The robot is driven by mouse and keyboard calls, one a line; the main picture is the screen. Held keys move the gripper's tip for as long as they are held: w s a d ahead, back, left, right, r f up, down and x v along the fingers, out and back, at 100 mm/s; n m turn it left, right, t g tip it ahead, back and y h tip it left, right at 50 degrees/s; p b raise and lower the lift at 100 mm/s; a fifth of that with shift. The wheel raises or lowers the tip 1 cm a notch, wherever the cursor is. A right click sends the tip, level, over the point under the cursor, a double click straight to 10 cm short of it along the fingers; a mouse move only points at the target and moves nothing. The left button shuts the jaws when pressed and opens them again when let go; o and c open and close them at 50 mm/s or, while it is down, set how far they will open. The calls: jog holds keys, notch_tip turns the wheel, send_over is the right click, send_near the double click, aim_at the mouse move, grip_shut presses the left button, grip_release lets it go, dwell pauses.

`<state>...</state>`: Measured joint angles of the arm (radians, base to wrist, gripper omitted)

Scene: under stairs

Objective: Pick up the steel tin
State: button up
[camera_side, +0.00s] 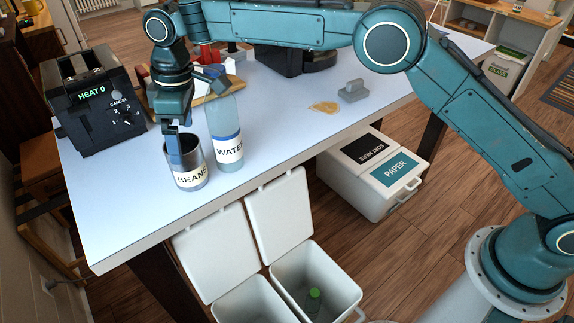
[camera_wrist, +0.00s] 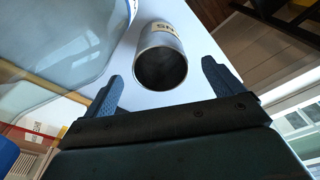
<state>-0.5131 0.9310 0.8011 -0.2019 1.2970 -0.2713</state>
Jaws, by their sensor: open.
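In the wrist view my gripper (camera_wrist: 161,72) is open, one finger on each side of the tin's mouth, with gaps showing. I cannot tell how far the fingertips reach down past the rim.
A clear WATER bottle (camera_side: 226,135) stands close beside the tin on the right. A black toaster (camera_side: 98,108) is at the left. A grey block (camera_side: 353,91) and a tan spill (camera_side: 323,107) lie farther right. Open white bins (camera_side: 318,270) stand below the front edge.

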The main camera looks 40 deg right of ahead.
aim_at(185, 160)
jog(key=shift+w+a+f, duration=0.1)
jog(key=shift+f, duration=1.15)
jog(key=shift+f, duration=0.1)
jog(key=shift+w+a+f, duration=0.1)
jog(key=shift+a+f, duration=0.05)
jog(key=shift+f, duration=1.05)
jog(key=shift+w+a+f, duration=0.1)
jog(key=shift+a+f, duration=0.05)
jog(key=shift+f, duration=1.05)
jog(key=shift+c, duration=0.4)
jog(key=c, duration=1)
